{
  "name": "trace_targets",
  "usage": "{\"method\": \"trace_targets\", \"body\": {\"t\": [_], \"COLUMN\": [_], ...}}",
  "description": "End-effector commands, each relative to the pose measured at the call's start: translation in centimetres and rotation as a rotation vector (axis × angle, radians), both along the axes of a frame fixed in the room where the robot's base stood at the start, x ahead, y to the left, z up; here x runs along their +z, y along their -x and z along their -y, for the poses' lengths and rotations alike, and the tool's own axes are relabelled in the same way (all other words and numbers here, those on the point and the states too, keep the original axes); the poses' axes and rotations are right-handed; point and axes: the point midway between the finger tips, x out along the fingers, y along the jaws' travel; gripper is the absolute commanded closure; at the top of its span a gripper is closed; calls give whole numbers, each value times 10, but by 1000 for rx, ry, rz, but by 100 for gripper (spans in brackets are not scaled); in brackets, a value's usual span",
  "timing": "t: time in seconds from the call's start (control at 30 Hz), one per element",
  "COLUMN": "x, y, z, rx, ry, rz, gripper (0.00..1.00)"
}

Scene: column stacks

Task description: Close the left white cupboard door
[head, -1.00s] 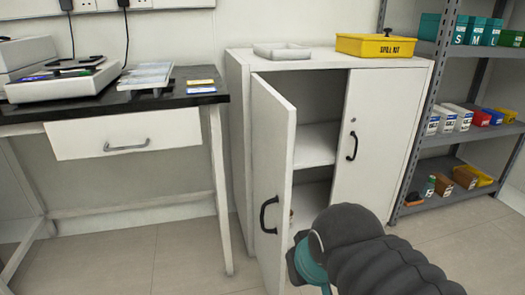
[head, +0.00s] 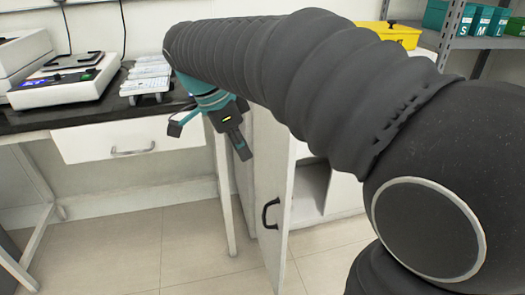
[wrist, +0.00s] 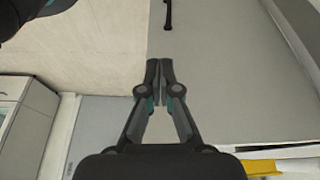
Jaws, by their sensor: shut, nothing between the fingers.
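The left white cupboard door (head: 277,190) stands open in the head view, swung out toward me, with a black handle (head: 270,213) on its outer face. My gripper (head: 243,152) is shut and empty, pointing down at the upper outer side of the door, above the handle. In the wrist view the fingers (wrist: 161,68) lie over the door's grey-looking face (wrist: 225,75), near its edge, with the handle (wrist: 168,14) beyond the tips. I cannot tell whether they touch the door. My arm hides most of the cupboard's top and its right door.
A dark-topped bench (head: 60,117) with a white drawer (head: 120,140) stands left of the cupboard, close to my gripper. A yellow box (head: 392,36) sits on the cupboard top. Grey shelving (head: 452,30) stands at right. The floor (head: 190,240) before the bench is clear.

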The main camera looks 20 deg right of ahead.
Motion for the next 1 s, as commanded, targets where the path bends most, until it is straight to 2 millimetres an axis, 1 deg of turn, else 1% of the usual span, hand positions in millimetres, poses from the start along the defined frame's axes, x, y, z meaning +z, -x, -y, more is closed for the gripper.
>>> {"method": "trace_targets", "body": {"t": [0.03, 0.1, 0.17, 0.27, 0.37, 0.8, 0.9, 1.0], "x": [5, 7, 6, 0, -12, -87, -85, -85], "y": [-5, -8, -9, -9, -9, -8, -9, -9], "z": [-4, -6, -7, -4, 0, 31, 46, 58], "rx": [-32, -70, -89, -99, -98, -97, -100, -99], "ry": [12, 24, 29, 32, 32, 31, 30, 30], "rz": [4, 11, 15, 17, 15, 15, 19, 18], "gripper": [100, 100, 100, 100, 100, 100, 100, 100]}}
